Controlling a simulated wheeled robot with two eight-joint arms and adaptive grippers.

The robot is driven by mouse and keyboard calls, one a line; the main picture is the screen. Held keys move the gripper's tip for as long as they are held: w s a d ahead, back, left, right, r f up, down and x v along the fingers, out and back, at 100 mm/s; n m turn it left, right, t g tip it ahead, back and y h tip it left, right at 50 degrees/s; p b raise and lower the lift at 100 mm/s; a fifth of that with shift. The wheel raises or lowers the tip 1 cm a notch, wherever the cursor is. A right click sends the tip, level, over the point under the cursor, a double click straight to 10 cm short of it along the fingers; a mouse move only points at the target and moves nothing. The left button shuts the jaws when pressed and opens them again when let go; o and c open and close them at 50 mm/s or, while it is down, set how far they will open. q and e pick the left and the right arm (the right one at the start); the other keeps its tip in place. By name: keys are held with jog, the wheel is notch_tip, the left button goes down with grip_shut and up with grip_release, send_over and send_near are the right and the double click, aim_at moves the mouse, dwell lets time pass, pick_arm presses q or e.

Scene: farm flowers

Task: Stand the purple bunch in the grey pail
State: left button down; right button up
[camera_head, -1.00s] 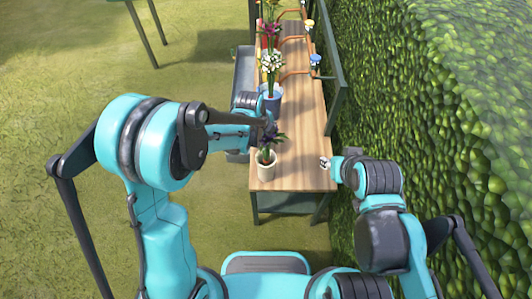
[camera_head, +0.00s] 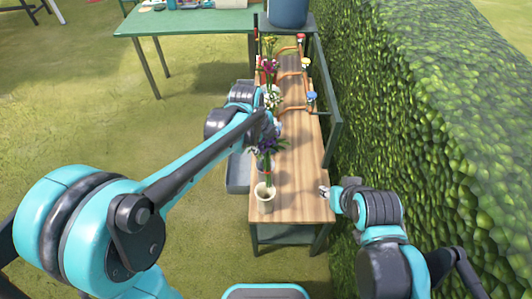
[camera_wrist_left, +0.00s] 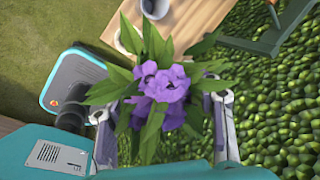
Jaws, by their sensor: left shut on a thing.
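The purple bunch (camera_head: 268,146) has dark green leaves and a red band round its stems. It is upright in my left gripper (camera_head: 265,125), which is shut on it. In the left wrist view its purple blooms (camera_wrist_left: 165,82) fill the space between the fingers. A cream pot (camera_head: 265,199) stands below, near the table's front edge; I cannot tell whether the stem ends are clear of it.
The wooden table (camera_head: 300,190) is bare at its front right. Other flowers (camera_head: 268,68) stand farther back, with orange hoops and coloured knobs along the right side. A hedge (camera_head: 420,130) closes the right. A green table (camera_head: 185,22) stands at the back left.

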pick_arm(q)
jog(key=shift+r, duration=1)
jog(key=shift+r+p, duration=1)
jog(key=shift+r, duration=0.15)
jog(key=shift+f, duration=0.1)
